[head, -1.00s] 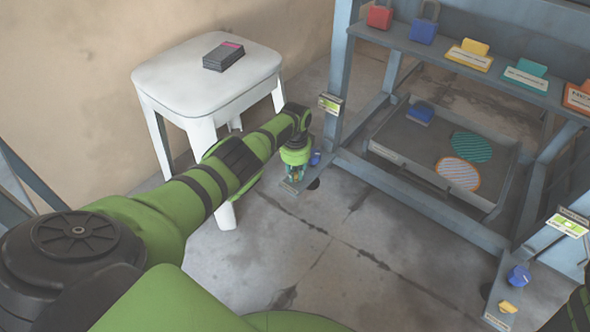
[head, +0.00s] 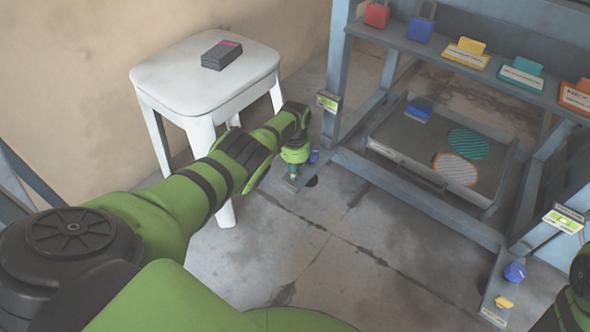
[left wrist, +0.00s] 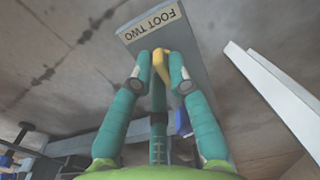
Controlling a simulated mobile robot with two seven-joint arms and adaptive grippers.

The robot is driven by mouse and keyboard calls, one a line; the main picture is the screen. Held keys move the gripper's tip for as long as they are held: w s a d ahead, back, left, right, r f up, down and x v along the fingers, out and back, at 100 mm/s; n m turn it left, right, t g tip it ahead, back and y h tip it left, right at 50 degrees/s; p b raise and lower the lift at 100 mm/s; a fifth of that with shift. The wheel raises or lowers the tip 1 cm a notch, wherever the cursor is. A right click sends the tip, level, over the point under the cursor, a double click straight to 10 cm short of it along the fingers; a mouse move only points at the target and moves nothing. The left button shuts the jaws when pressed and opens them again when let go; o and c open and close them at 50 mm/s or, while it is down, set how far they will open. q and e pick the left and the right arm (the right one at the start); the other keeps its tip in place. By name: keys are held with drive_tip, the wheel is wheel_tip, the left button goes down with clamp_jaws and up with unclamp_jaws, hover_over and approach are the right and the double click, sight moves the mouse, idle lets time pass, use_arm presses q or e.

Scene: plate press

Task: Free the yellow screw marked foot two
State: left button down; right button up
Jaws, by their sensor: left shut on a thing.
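My left gripper (head: 294,172) is low at the plate of the far-left press foot. In the left wrist view, the foot plate (left wrist: 158,38) carries the label FOOT TWO. The yellow screw (left wrist: 161,66) stands on this plate, between the fingertips of my left gripper (left wrist: 160,76), which is shut on it. The fingers hide part of the screw. A blue knob (left wrist: 182,122) sits on the same plate behind the right finger; it also shows beside the gripper in the head view (head: 314,156). My right gripper is out of view.
A white stool (head: 205,75) with a dark box (head: 222,55) stands close behind my left arm. The press frame (head: 420,205) rises to the right. Another foot has a blue knob (head: 514,271) and a yellow screw (head: 504,302). The floor between is clear.

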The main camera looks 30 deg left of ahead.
use_arm(q)
drive_tip(key=shift+d, duration=0.1)
idle(0.3)
drive_tip(key=c, duration=1.2)
unclamp_jaws()
drive_tip(key=shift+r, duration=0.15)
wheel_tip(320, 180, up, 12)
drive_tip(key=shift+f, duration=0.1)
